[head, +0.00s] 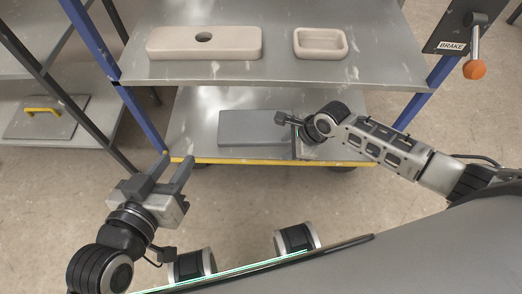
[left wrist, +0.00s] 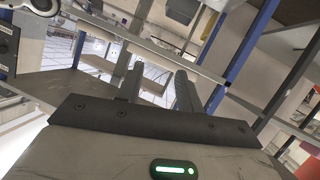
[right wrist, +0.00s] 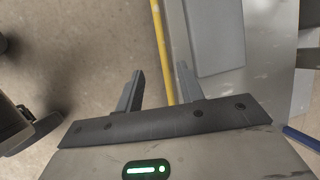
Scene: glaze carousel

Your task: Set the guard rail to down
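A yellow bar (head: 235,161) runs level along the front edge of the lower shelf in the head view; it looks like the guard rail, though I cannot tell its setting. In the right wrist view the yellow bar (right wrist: 160,45) runs up the picture, in line with the gap between my right fingers. My right gripper (right wrist: 160,72) is open and empty; its fingers are hidden behind my wrist in the head view. I cannot tell whether they touch the bar. My left gripper (head: 172,170) is open and empty, in front of the bar's left end; its fingers also show in the left wrist view (left wrist: 159,72).
The upper shelf (head: 275,72) holds a beige block with a hole (head: 204,43) and a beige tray (head: 320,43). A grey box (head: 255,127) lies on the lower shelf. Blue posts (head: 92,40) flank the shelves. A brake lever (head: 474,68) is at right.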

